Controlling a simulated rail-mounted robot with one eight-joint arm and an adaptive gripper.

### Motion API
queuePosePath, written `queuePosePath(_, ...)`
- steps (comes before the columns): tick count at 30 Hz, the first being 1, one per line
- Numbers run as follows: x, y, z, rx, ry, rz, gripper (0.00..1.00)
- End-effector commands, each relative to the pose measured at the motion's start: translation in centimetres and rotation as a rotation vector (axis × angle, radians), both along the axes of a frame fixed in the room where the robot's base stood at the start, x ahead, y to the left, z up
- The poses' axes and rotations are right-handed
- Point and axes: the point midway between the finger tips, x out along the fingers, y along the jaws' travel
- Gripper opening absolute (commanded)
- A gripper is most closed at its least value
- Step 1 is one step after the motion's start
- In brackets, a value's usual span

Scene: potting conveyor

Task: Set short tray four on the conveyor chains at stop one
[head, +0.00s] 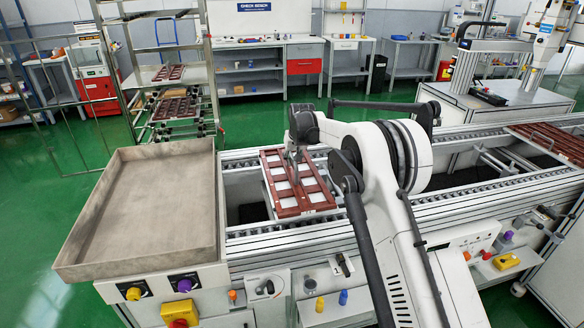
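A reddish-brown short tray (303,211) with a grid of pale openings lies across the conveyor (262,232), in its left part. I see no number on it, and whether it rests fully on the chains cannot be told. My gripper (294,178) points down over the middle of this tray. My arm reaches in from the lower right. The fingertips are small and dark against the tray, so whether they grip it is unclear.
Another brown tray (556,142) is on the conveyor's right end. More brown trays (174,108) sit on the wheeled rack (208,90) behind. A large empty grey bin (140,205) stands left of the conveyor. Knobs and small bottles (320,304) line the front.

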Motion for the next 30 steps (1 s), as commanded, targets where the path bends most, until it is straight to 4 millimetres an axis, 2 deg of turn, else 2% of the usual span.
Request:
queuePosePath(6,0.0,0.0,-2.8,0.000,0.000,0.000,0.00)
queuePosePath(17,0.0,0.0,-3.2,0.000,0.000,0.000,0.00)
queuePosePath(22,0.0,0.0,-3.2,0.000,0.000,0.000,0.23)
queuePosePath(30,0.0,0.0,-3.1,0.000,0.000,0.000,0.24)
